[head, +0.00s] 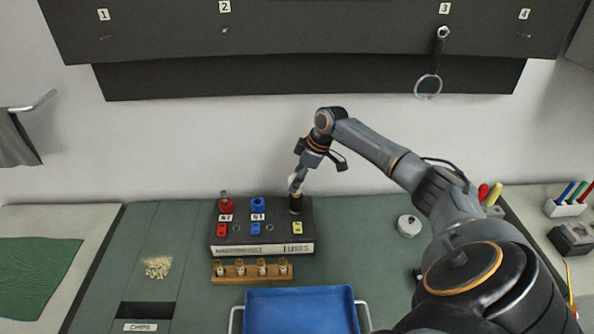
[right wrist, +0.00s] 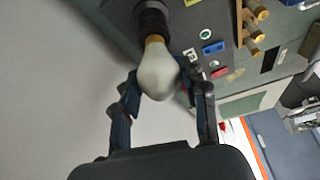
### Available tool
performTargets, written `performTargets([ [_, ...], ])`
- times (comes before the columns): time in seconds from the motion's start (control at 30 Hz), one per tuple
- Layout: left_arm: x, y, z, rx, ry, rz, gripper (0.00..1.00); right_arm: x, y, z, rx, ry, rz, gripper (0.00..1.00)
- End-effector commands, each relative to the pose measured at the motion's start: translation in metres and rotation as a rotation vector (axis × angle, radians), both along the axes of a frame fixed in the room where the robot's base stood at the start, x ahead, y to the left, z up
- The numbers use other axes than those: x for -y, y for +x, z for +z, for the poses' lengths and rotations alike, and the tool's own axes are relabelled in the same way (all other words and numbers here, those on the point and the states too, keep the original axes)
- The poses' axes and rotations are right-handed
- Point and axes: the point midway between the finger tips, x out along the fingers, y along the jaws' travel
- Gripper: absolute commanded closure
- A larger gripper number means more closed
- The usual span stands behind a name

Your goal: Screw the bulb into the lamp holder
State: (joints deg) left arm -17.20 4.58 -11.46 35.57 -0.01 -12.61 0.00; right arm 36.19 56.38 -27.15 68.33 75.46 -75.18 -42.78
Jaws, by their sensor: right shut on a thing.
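The lamp holder (head: 296,206) is a black cylinder at the right back of the fuse box (head: 275,248). In the right wrist view the dark holder (right wrist: 152,18) is at the top, with the pale pear-shaped bulb (right wrist: 157,72) in line with it. Part of the bulb's brass base (right wrist: 153,39) shows at the holder's mouth; how deep it sits is hidden. My right gripper (head: 295,184) points down above the holder. It also shows in the right wrist view (right wrist: 163,88), its fingers on either side of the bulb's glass, shut on it. My left gripper is out of view.
A red post (head: 225,206) and a blue post (head: 258,205) stand left of the holder on the box. A wooden rack of fuses (head: 252,273) and a blue tray (head: 300,312) are in front. A white round item (head: 409,226) lies to the right.

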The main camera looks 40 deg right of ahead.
Motion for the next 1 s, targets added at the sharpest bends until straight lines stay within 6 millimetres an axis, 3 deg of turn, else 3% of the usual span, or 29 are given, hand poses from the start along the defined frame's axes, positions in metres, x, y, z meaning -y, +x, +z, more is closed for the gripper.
performTargets([
  [1.0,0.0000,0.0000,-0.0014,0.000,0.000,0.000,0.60,-0.0001,-0.0001,-0.0082,0.000,0.000,0.000,0.79],
])
